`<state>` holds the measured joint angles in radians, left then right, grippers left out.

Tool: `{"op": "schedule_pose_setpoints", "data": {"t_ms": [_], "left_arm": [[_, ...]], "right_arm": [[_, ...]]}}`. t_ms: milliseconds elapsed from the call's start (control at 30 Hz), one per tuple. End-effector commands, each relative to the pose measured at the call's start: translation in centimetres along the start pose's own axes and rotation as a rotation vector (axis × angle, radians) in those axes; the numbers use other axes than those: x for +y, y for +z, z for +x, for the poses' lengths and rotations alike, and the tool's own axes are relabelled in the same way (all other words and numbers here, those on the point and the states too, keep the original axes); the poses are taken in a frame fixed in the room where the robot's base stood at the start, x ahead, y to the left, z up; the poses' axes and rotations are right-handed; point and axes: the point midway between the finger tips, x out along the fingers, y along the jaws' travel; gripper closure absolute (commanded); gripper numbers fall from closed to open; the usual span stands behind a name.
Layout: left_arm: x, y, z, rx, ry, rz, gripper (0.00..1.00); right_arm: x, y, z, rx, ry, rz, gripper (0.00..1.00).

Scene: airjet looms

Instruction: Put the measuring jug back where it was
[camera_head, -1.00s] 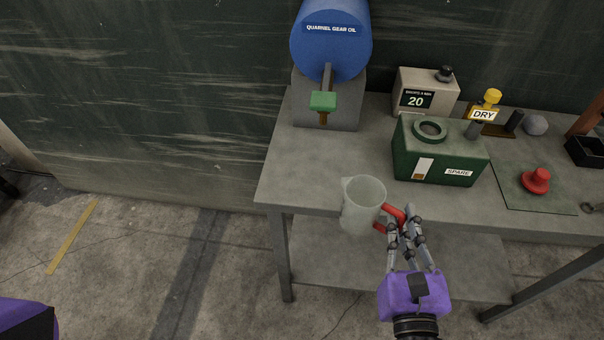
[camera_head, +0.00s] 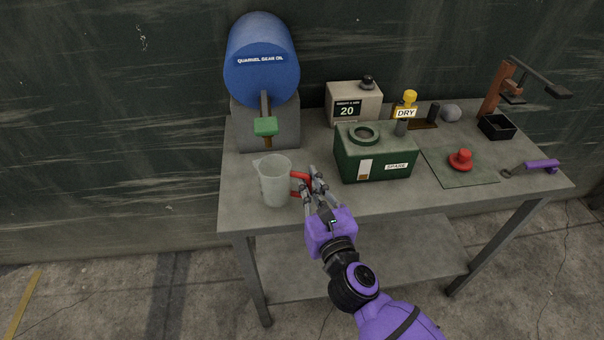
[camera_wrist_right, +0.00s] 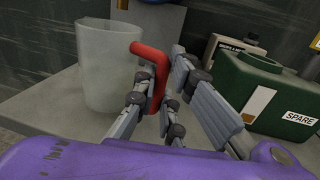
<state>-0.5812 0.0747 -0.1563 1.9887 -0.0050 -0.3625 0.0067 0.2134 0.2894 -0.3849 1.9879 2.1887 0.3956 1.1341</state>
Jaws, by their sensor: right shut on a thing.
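The measuring jug (camera_head: 275,182) is a translucent, whitish jug with a red handle (camera_head: 300,184). It is upright over the left front part of the workbench, in front of the blue oil drum. I cannot tell whether its base touches the top. My right gripper (camera_head: 312,184) is shut on the red handle, at the jug's right side. In the right wrist view the jug (camera_wrist_right: 108,65) stands at the left and the fingers (camera_wrist_right: 165,95) sit around its handle. My left gripper is not in view.
The workbench (camera_head: 245,215) carries the blue drum (camera_head: 262,75) with a green tap (camera_head: 265,126), a green SPARE box (camera_head: 375,160) right of my gripper, a grey timer box (camera_head: 353,103), a yellow-topped DRY bottle (camera_head: 410,100) and a red knob (camera_head: 461,160). Bare top lies left of the jug.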

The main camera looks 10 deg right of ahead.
Motion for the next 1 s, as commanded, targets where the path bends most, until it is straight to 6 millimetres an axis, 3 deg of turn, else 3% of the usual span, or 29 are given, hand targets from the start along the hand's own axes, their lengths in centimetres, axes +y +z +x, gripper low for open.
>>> {"op": "schedule_pose_setpoints", "data": {"t_ms": [167,400,500,933,967,1000], "left_arm": [[0.0,0.2,0.0,-0.004,0.000,0.002,0.33],[0.0,-0.5,-0.1,0.007,0.001,0.002,0.33],[0.0,0.1,0.2,0.000,0.002,0.005,0.33],[0.1,-0.1,0.5,0.003,0.004,0.007,0.33],[0.1,-0.2,0.4,0.004,0.004,0.008,0.33],[0.1,-0.2,0.4,0.005,0.004,0.008,0.33]], "right_arm": [[0.0,0.0,1.5,-0.001,0.000,-0.001,1.00],[0.1,-0.1,5.3,0.000,0.000,0.001,1.00],[0.0,-1.8,4.9,0.006,-0.001,0.002,1.00],[0.0,-2.1,4.9,0.002,0.000,0.001,1.00],[0.0,-2.1,4.9,0.002,0.000,0.000,0.86],[0.0,-2.0,4.9,0.002,0.000,0.000,0.81]]}}
